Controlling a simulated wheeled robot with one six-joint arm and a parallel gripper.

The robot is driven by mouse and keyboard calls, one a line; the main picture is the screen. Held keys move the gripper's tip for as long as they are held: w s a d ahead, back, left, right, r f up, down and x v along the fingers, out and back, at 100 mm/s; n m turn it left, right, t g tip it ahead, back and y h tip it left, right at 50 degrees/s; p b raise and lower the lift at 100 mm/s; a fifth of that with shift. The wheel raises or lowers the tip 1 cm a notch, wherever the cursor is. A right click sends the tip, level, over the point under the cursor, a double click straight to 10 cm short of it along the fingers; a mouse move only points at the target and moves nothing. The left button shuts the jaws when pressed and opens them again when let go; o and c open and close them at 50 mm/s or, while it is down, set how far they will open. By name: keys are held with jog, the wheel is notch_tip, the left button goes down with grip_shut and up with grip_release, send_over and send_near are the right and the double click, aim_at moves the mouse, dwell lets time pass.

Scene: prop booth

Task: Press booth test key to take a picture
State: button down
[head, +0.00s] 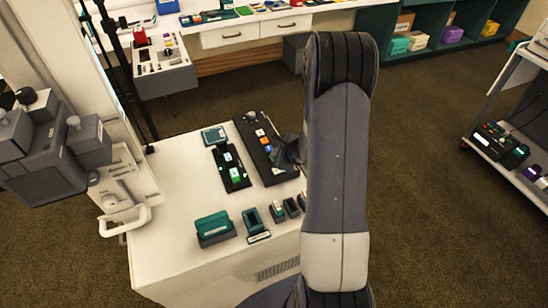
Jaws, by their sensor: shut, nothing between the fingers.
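A long black control panel (258,138) lies on the white cabinet top (170,185), with an orange key, a blue and white key and a grey knob on it. A smaller black panel (229,158) beside it on the left carries a green key (235,174) and a whitish key. I cannot read the labels, so I cannot tell which key is the booth test key.
A teal-topped box (214,228), a teal and dark holder (254,222) and several small blocks stand at the cabinet's front. A grey camera-like device (55,150) is at left. A cart (510,150) stands at right, with open carpet (425,180) between.

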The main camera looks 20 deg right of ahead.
dwell(0.6)
jog(key=shift+r, duration=0.7)
jog(key=shift+p, duration=0.3)
jog(key=shift+r+p, duration=1.6)
jog(key=shift+r, duration=0.9)
jog(key=shift+f, duration=0.15)
jog(key=shift+f+b, duration=0.65)
jog(key=shift+f, duration=0.1)
jog(key=shift+r+p, duration=0.35)
jog(key=shift+p, duration=1.35)
